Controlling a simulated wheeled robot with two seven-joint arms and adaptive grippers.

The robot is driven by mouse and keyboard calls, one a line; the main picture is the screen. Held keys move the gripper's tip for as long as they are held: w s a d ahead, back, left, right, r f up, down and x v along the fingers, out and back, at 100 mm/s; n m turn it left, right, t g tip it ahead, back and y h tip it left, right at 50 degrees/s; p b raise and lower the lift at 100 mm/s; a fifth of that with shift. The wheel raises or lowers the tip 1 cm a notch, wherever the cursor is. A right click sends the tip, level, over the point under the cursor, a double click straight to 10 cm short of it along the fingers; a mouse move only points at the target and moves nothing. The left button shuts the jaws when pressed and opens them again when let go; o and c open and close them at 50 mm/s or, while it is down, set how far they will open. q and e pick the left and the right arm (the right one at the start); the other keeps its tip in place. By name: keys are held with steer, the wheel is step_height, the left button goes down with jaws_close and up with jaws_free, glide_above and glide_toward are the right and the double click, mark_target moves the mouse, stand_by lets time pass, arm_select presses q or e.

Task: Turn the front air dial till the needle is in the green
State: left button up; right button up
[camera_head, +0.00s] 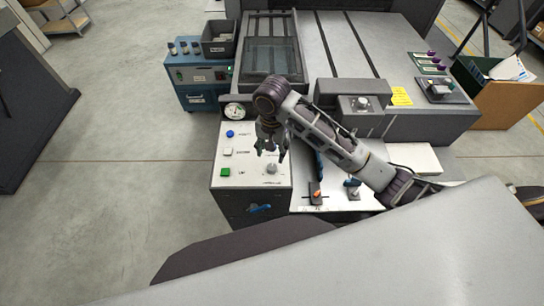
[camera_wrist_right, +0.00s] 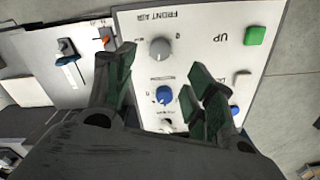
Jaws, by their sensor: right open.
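The front air dial is a round grey knob (camera_head: 271,168) on the white control panel (camera_head: 233,182). In the right wrist view the same grey knob (camera_wrist_right: 160,49) sits by the upside-down words FRONT AIR. A round gauge (camera_head: 234,111) with a white and green face stands at the panel's far edge; its needle is too small to read. My right gripper (camera_head: 271,152) is open and points down just above and beyond the knob. My left gripper is not in view.
The panel also carries a blue button (camera_head: 230,134), a white button (camera_head: 228,152) and a green button (camera_head: 225,172). An orange-topped lever (camera_head: 315,190) stands right of the panel. A blue cabinet (camera_head: 197,82) with bottles and a dark bin is behind left.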

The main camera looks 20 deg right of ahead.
steer(key=shift+r, duration=1.1)
stand_by(1.3)
steer(key=shift+s, duration=0.1)
stand_by(0.6)
